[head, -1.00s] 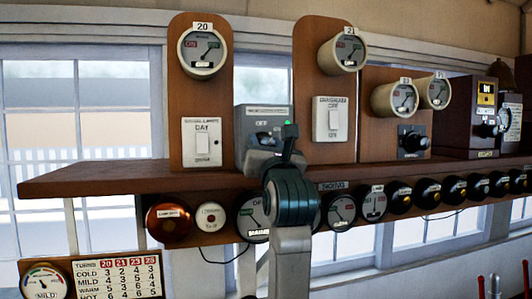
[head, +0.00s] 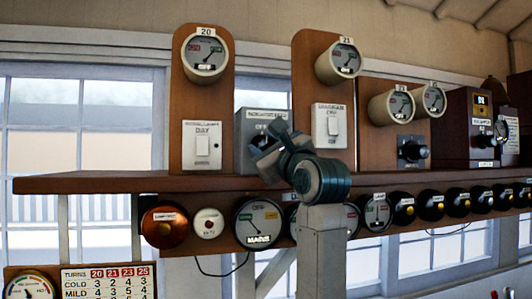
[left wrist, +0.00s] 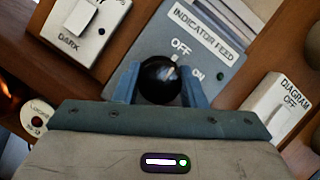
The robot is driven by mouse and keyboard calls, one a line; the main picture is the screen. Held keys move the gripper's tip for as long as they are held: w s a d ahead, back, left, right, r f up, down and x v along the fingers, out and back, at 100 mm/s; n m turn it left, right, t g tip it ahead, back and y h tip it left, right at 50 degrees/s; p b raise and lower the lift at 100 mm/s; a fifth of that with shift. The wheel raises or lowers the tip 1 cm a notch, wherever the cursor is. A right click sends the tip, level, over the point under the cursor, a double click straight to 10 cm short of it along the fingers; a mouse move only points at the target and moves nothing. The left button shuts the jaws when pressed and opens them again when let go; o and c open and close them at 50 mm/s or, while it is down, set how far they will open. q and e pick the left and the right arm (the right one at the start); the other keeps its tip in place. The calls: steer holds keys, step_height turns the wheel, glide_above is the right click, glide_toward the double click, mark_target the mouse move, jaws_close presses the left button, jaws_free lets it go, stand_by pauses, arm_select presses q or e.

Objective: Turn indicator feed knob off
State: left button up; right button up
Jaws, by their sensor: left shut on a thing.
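The indicator feed box (head: 246,160) is a grey panel on the shelf between two wooden boards. In the left wrist view its face (left wrist: 226,57) reads INDICATOR FEED, with OFF above the knob and ON to its right. The round black knob (left wrist: 160,80) has a pale pointer mark directed up and right, toward the OFF and ON labels; which one it meets is hard to tell. My left gripper (left wrist: 160,84) is shut on the knob, one blue finger on each side. In the head view my left gripper (head: 268,147) covers the knob. My right gripper is not in view.
A DAY/DARK switch (head: 202,145) stands left of the box and a diagram switch (head: 328,126) close on its right. The wooden shelf (head: 100,183) runs beneath, with dials such as the MAINS dial (head: 257,222) below it.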

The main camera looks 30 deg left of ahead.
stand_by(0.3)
arm_select(q)
steer(key=o, duration=1)
steer(key=shift+f, duration=0.1)
steer(key=shift+s+d+f+b, duration=0.1)
steer(key=shift+d+f+b, duration=0.1)
steer(key=shift+b, duration=0.1)
steer(key=b+v, duration=0.5)
steer(key=v, duration=0.5)
steer(key=shift+d+r, duration=0.1)
steer(key=shift+d, duration=0.05)
steer(key=shift+s, duration=0.1)
